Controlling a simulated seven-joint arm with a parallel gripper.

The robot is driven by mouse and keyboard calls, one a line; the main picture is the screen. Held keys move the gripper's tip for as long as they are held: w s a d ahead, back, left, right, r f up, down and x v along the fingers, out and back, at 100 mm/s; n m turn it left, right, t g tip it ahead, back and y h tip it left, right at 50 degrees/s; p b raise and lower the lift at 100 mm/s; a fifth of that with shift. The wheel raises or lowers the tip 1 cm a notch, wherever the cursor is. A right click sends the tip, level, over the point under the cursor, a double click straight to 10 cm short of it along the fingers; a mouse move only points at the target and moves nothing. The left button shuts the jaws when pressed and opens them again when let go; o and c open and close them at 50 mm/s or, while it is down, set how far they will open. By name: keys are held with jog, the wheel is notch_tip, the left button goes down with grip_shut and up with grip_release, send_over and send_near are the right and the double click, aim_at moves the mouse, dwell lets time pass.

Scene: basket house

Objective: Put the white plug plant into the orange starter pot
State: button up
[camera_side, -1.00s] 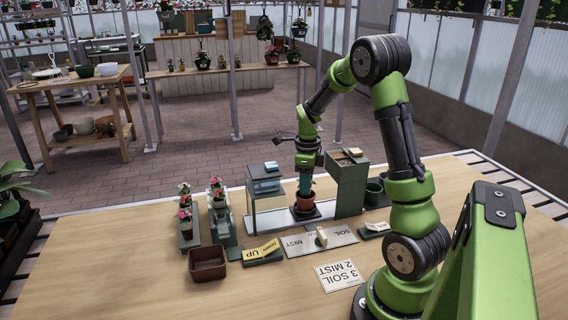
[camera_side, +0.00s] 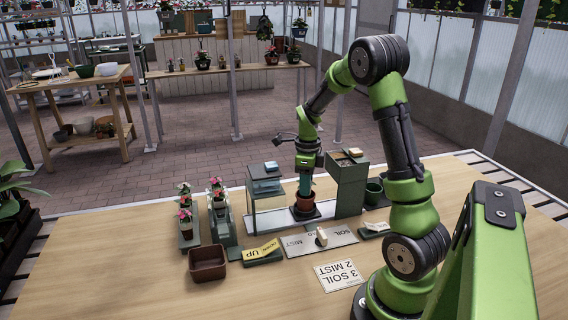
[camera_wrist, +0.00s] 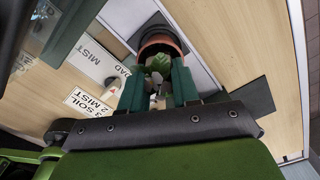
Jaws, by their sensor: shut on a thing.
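The orange starter pot (camera_side: 306,203) stands on a dark base between two green dispenser towers. My gripper (camera_side: 305,185) points straight down just above or into its mouth. In the wrist view the fingers (camera_wrist: 157,82) are shut on the plug plant, whose green leaves (camera_wrist: 158,64) show between them. A small pale patch shows by the leaves, but the flower colour is unclear. The pot's rim (camera_wrist: 165,33) lies right behind the plant. I cannot tell whether the plug touches the soil inside the pot. The plant is hidden in the side view.
Green towers stand close left (camera_side: 265,187) and right (camera_side: 348,184) of the pot. Potted flowers (camera_side: 217,190) sit in green racks at left, with an empty brown tray (camera_side: 207,263) in front. A lever panel (camera_side: 321,238) and a "3 SOIL 2 MIST" card (camera_side: 339,275) lie nearer.

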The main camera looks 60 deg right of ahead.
jog(key=o, duration=1.6)
jog(key=shift+r, duration=4.05)
